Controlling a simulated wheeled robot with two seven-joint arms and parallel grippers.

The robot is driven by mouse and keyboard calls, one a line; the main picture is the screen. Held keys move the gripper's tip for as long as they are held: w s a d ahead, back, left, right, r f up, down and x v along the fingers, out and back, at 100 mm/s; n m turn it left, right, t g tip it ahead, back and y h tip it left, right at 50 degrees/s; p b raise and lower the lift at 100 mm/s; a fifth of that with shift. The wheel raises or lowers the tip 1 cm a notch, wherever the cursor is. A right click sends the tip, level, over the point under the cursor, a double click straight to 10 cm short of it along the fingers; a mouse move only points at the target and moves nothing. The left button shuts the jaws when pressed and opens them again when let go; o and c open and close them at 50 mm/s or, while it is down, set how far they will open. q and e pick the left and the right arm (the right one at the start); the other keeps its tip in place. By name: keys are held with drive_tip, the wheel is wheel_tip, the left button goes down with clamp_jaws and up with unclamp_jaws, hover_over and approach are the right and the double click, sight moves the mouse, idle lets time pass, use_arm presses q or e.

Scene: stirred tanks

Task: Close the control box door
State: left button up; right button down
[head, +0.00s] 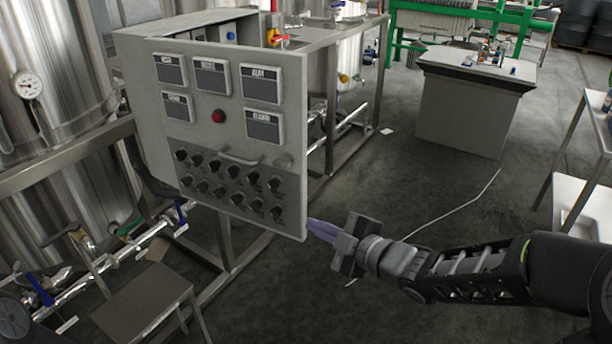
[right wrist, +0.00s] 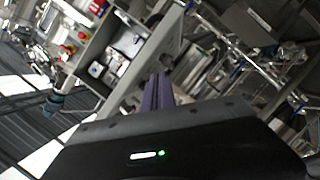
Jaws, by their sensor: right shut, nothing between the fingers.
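The control box door (head: 215,133) is a pale grey panel with several dark displays, a red button, a handle and a lower panel of black knobs. It stands open, away from the control box (head: 215,30), whose inside shows above and behind its top edge. My right gripper (head: 312,228) is shut and empty, its purple fingers by the door's lower right edge. I cannot tell whether they touch it. In the right wrist view the fingers (right wrist: 157,92) point toward a pale panel edge, with box parts beyond. My left gripper is not in view.
Steel tanks (head: 60,80) stand at left, with pipes and valves below. A metal frame (head: 335,100) stands behind the door. A small metal step or seat (head: 145,300) is at lower left. A grey cabinet (head: 465,105) stands at back right. The floor between is mostly clear.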

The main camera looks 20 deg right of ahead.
sight(304, 167)
drive_tip(key=s+r+n+y, duration=0.1)
drive_tip(key=s+r+n, duration=0.2)
drive_tip(key=r, duration=0.3)
drive_tip(key=s+d+r+n+t+y+b, duration=0.1)
drive_tip(key=s+r+n, duration=0.2)
drive_tip(key=r+n, duration=0.2)
drive_tip(key=shift+d+r+n+y, duration=0.25)
drive_tip(key=shift+r+n+y, duration=0.15)
drive_tip(key=shift+n, duration=0.1)
drive_tip(key=w+a, duration=0.1)
drive_tip(key=w, duration=0.2)
drive_tip(key=w+a, duration=0.1)
drive_tip(key=w, duration=0.3)
drive_tip(key=w+a, duration=0.1)
drive_tip(key=w, duration=0.3)
drive_tip(key=shift+p, duration=0.4)
drive_tip(key=shift+w+d, duration=0.2)
drive_tip(key=shift+d, duration=0.1)
drive_tip(key=shift+d, duration=0.1)
